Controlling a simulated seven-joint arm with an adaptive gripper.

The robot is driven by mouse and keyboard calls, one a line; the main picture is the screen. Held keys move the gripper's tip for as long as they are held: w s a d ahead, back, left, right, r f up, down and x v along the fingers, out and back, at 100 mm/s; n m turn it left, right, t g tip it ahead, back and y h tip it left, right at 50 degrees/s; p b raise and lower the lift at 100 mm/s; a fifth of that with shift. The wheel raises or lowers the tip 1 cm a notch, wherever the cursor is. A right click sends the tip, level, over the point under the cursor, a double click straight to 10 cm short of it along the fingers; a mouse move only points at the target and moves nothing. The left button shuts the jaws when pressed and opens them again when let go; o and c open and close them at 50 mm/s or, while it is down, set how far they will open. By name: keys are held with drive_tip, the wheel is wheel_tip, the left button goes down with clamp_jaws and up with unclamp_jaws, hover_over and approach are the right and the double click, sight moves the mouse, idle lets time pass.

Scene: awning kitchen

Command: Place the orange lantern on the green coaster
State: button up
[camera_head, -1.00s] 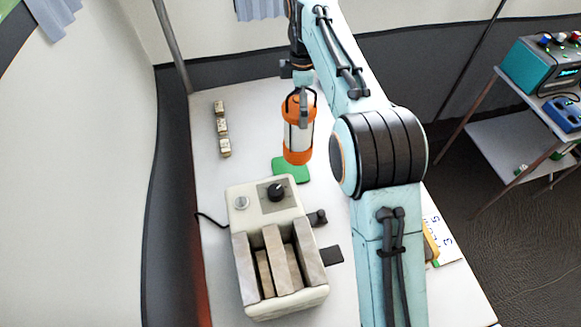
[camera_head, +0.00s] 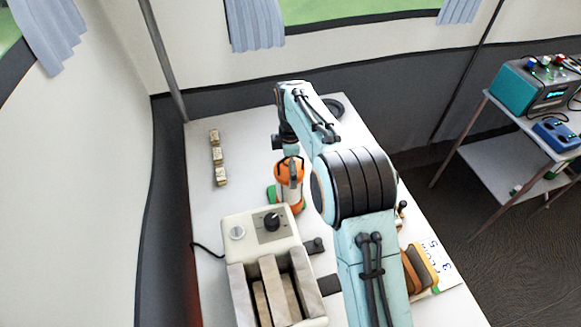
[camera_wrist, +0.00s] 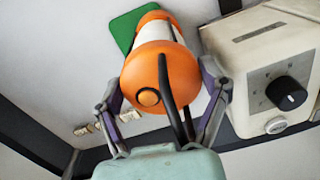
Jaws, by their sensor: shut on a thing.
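The orange lantern (camera_head: 285,172), with orange ends and a pale middle, is upright or nearly so behind the toaster. My gripper (camera_head: 290,162) is shut on it from above. In the wrist view, my gripper (camera_wrist: 161,78) has a finger on each side of the lantern (camera_wrist: 140,75), and its dark handle runs towards me. The coaster also shows in the wrist view (camera_wrist: 122,32), beside the lantern's far end. I cannot tell whether the lantern's base touches it.
A cream toaster (camera_head: 250,232) stands close in front of the lantern. Several small blocks (camera_head: 218,156) lie in a row at the left. Brown items and a white numbered sheet (camera_head: 437,268) lie at the right. The table between blocks and lantern is clear.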

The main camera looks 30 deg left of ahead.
drive_tip(key=o, duration=1.2)
drive_tip(key=shift+f, duration=0.1)
wheel_tip(320, 180, up, 12)
drive_tip(key=d+r+m, duration=0.5)
drive_tip(key=d, duration=0.5)
drive_tip(key=s+d+r+m, duration=0.1)
drive_tip(key=s+d+m, duration=0.6)
drive_tip(key=d, duration=0.4)
drive_tip(key=s+d+f+m, duration=0.2)
drive_tip(key=s+d+m, duration=0.1)
drive_tip(key=s+m, duration=0.1)
drive_tip(key=s+d+f+m, duration=0.3)
drive_tip(key=s+m, duration=0.1)
drive_tip(key=s, duration=0.3)
drive_tip(key=s+d+f+m+y, duration=0.1)
drive_tip(key=s+d+f+m, duration=0.1)
drive_tip(key=s, duration=0.4)
drive_tip(key=shift+s+d+f+m, duration=0.15)
drive_tip(key=shift+s+d+m, duration=0.05)
drive_tip(key=shift+d+m, duration=0.75)
